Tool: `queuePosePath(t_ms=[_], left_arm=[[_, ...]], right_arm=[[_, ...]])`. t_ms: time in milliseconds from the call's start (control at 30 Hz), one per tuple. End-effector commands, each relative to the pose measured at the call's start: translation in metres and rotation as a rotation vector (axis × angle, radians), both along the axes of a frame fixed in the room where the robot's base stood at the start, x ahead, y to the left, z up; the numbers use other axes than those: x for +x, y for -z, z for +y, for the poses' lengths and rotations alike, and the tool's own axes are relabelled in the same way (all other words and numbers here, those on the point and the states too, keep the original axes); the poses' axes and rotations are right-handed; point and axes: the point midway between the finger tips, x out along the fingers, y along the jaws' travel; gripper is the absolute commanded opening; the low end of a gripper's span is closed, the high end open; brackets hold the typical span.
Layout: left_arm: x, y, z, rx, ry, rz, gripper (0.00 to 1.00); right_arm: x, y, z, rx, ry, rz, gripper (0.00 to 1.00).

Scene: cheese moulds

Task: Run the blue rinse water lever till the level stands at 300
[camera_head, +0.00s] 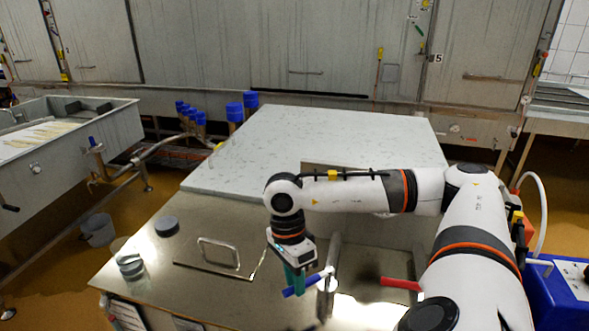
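The blue lever (309,281) sticks out to the left of a metal tap post (328,285) on the steel counter. My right gripper (295,283) points down at the blue lever, with its teal fingers against or just in front of it. I cannot tell whether the fingers are open or shut on it. A red lever (400,284) is on the right side of the tap. No level reading at 300 can be read here. My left gripper is not in view.
A steel counter (225,290) carries a hatch with a handle (219,252), a grey round lid (167,226) and a clear jar (130,266). A pale worktop (310,135) lies behind. A blue box (560,290) stands at right.

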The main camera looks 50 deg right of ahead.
Motion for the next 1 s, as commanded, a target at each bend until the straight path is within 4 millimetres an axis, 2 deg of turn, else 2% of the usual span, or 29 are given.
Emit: queuePosePath(t_ms=[100,333,467,567,800,1000], left_arm=[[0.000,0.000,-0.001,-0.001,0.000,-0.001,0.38],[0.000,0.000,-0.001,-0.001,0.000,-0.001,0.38],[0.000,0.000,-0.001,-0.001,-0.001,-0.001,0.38],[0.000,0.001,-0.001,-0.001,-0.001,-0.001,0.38],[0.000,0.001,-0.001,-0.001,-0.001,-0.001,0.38],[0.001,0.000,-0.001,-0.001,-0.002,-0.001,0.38]], right_arm=[[0.000,0.000,0.000,0.000,0.000,-0.001,0.38],[0.000,0.000,0.000,-0.001,0.001,-0.001,0.38],[0.002,-0.008,-0.001,-0.002,0.001,-0.002,0.38],[0.005,-0.022,-0.002,-0.001,0.001,-0.005,0.38],[0.015,-0.074,-0.005,0.001,0.001,-0.007,0.38],[0.021,-0.106,-0.007,0.000,0.000,-0.003,0.38]])
